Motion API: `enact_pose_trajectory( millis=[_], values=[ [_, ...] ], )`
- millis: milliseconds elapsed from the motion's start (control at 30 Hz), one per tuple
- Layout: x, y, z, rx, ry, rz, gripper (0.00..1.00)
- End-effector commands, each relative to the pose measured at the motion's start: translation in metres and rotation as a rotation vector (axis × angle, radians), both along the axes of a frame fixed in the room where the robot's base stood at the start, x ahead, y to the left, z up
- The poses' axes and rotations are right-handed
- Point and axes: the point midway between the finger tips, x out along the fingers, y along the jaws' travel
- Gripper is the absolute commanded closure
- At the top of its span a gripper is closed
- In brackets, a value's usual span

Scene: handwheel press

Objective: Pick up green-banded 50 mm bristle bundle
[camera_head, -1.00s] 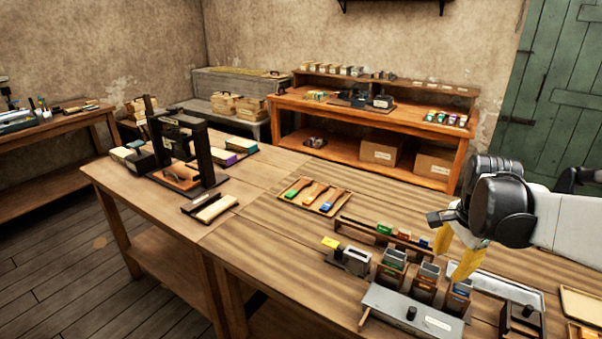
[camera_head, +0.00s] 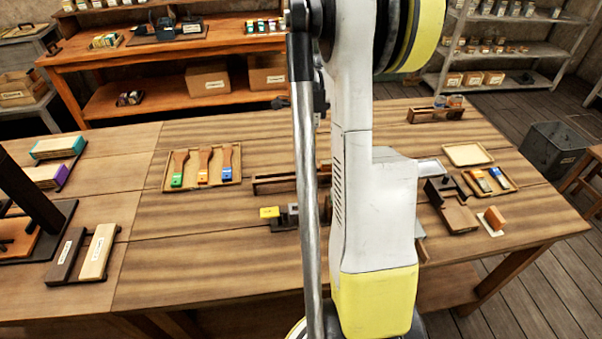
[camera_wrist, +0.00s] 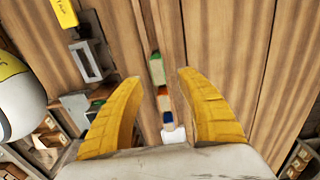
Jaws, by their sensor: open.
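In the wrist view, a block with a green top (camera_wrist: 156,70), probably the green-banded bristle bundle, lies in a narrow wooden rack (camera_wrist: 163,22). Orange, blue and white pieces follow below it in the same line. My gripper (camera_wrist: 158,78) is open, with yellow fingers apart on either side of this row. The green block sits between the fingertips in the picture; I see no contact, and the height gap is unclear. In the head view, the rack (camera_head: 272,185) shows only its left part; my arm hides the bundles and the gripper.
A grey fixture (camera_wrist: 88,62) with a yellow block (camera_wrist: 63,12) stands left of the rack. A tray (camera_head: 168,184) holds brush handles with green, orange and blue ends. A wooden block holder (camera_head: 458,219) and small trays stand to the right. Bare tabletop lies at front left (camera_head: 200,270).

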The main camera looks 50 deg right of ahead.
Motion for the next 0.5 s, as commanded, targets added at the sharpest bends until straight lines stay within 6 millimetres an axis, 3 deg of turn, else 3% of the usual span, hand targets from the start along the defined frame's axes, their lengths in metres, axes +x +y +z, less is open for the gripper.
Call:
enact_pose_trajectory(
  millis=[33, 267, 500],
  values=[
    [0.0, 0.0, -0.009, 0.0, 0.0, 0.001, 0.56],
    [-0.001, 0.001, -0.024, -0.001, -0.001, 0.002, 0.56],
    [-0.004, 0.002, -0.062, -0.001, -0.001, 0.003, 0.56]
  ],
)
